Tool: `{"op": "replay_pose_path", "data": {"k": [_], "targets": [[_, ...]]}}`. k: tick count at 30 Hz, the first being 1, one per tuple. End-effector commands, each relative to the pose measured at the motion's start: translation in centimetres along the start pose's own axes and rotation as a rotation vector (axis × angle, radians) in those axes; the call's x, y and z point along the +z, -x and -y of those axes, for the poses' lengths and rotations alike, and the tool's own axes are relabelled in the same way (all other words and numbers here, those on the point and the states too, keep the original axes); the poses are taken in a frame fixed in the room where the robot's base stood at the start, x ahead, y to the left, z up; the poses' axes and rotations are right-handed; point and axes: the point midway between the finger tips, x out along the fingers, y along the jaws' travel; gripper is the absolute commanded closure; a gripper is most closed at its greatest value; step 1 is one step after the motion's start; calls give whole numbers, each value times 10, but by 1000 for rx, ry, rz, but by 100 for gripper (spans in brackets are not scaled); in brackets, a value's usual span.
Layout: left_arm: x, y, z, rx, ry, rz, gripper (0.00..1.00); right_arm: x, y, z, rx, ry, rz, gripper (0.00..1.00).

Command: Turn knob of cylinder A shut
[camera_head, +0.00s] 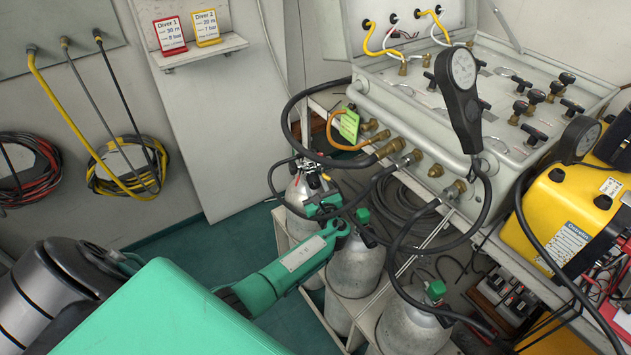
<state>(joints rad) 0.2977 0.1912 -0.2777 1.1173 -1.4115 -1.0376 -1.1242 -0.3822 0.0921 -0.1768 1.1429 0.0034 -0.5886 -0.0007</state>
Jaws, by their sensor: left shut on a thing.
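Several grey gas cylinders stand in a white rack below the panel. The rear left cylinder (296,190) has a metal valve at its top. A middle cylinder (355,268) and a front right cylinder (408,328) each show a green knob, the middle knob (362,216) and the front knob (436,290). No letter is readable on any cylinder. My left gripper (325,205) reaches in from the lower left and is shut at the valve of the rear left cylinder. The knob in its jaws is mostly hidden by the fingers. My right gripper is out of view.
The grey air panel (430,110) with black levers stands above the cylinders. Black hoses (283,120) loop close around my left gripper. A yellow case (565,215) is at the right. The green floor (215,245) left of the rack is clear.

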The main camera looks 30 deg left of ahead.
Motion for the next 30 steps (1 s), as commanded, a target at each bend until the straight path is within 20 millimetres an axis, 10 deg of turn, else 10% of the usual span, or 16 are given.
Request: {"op": "replay_pose_path", "data": {"k": [5,30], "targets": [[2,1,2,0,-168,3,87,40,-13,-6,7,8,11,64],[-1,1,2,6,-966,35,87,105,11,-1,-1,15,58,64]]}}
